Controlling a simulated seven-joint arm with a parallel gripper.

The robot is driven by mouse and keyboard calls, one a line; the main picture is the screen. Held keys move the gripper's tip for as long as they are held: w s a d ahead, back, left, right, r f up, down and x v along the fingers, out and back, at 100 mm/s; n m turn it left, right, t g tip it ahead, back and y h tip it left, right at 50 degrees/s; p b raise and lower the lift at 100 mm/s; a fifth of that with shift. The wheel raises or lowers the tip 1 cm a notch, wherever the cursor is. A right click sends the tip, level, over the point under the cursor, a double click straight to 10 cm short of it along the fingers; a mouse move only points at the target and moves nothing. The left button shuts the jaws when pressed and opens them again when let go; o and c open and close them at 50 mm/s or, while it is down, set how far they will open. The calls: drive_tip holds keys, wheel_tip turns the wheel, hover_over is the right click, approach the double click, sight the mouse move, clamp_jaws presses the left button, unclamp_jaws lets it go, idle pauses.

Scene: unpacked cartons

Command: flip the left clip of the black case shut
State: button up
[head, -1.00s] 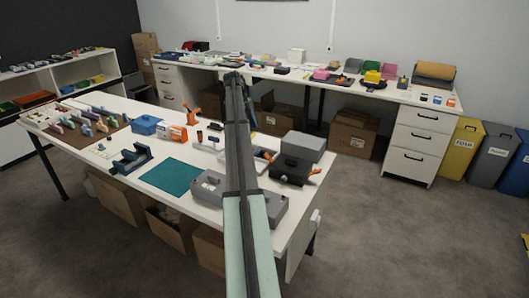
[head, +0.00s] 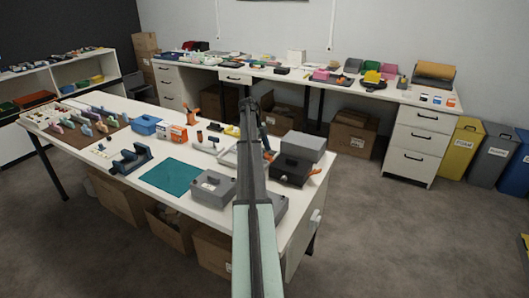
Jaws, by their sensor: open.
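The black case (head: 289,174) stands near the right end of the front table, with a grey lid (head: 304,146) on top. An orange clip (head: 315,172) sticks out at its right side. The left clip (head: 267,156) shows as a small orange patch at the case's left edge, beside my arm; its exact angle cannot be told. My gripper (head: 265,145) is mostly hidden behind my arm, close to the case's left side. It is open, and I see nothing held. Whether it touches the clip cannot be told.
A grey box (head: 212,188) stands left of my arm, near a teal mat (head: 171,176). A dark blue stand (head: 131,160), a blue box (head: 147,125) and an orange-and-white box (head: 172,133) are further left. The table's front right edge is close to the case.

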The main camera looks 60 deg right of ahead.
sight(270, 159)
drive_tip(key=shift+x, duration=0.75)
drive_tip(key=shift+c, duration=0.4)
clamp_jaws()
drive_tip(key=s+t, duration=0.1)
drive_tip(key=t, duration=0.1)
drive_tip(key=s+r+t, duration=0.1)
drive_tip(key=s+t, duration=0.1)
drive_tip(key=shift+a+r+t, duration=0.1)
drive_tip(key=shift+r+t, duration=0.15)
drive_tip(key=shift+t, duration=0.05)
drive_tip(key=shift+s+r+t, duration=0.15)
drive_tip(key=shift+s+t, duration=0.5)
drive_tip(key=shift+t, duration=0.55)
drive_tip(key=shift+s+t, duration=0.75)
drive_tip(key=shift+t, duration=0.75)
